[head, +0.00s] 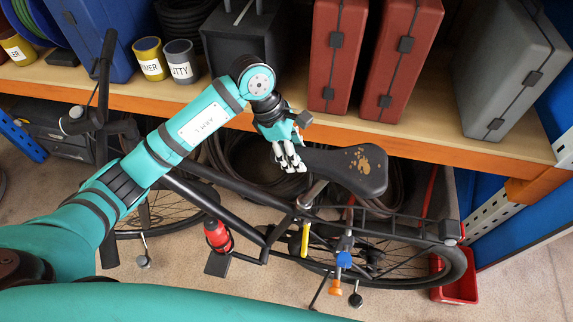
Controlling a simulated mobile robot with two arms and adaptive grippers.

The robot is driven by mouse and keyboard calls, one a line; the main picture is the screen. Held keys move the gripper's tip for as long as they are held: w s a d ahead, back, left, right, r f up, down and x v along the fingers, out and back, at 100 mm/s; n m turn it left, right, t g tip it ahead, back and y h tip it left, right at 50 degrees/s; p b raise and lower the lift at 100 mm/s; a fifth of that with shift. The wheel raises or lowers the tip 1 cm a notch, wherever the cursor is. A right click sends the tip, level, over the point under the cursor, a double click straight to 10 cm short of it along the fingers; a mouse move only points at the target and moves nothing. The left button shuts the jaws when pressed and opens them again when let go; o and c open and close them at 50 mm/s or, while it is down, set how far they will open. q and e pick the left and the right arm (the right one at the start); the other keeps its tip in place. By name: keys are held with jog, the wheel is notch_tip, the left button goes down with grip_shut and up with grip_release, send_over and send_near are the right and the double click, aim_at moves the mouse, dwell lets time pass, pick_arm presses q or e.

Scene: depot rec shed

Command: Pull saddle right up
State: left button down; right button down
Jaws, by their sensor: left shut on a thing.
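The black saddle (343,171) of a black bicycle sits on its seat post, with a worn tan patch near its wide rear end. My left gripper (290,163) is at the saddle's narrow nose, on its left end, and is shut on it. The fingers hide part of the nose. The seat post (312,193) shows below the saddle. The black frame (215,192) runs left under my arm to the handlebar (103,60). My right gripper is not in view.
A wooden-edged shelf (420,148) behind the bicycle holds red cases (398,62), a grey case (508,72) and tins (181,62). A red bottle (217,236) is on the frame. A red bin (457,288) stands by the rear wheel. Floor is clear at the lower right.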

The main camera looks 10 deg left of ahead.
pick_arm(q)
jog(key=shift+d+r, duration=0.25)
jog(key=shift+r, duration=0.5)
jog(key=shift+w+r, duration=0.15)
jog(key=c, duration=1)
grip_release()
jog(key=shift+c, duration=0.2)
jog(key=o, duration=0.4)
jog(key=shift+a+r, duration=0.1)
jog(key=shift+a, duration=0.05)
jog(key=v, duration=1.1)
jog(key=shift+r, duration=0.35)
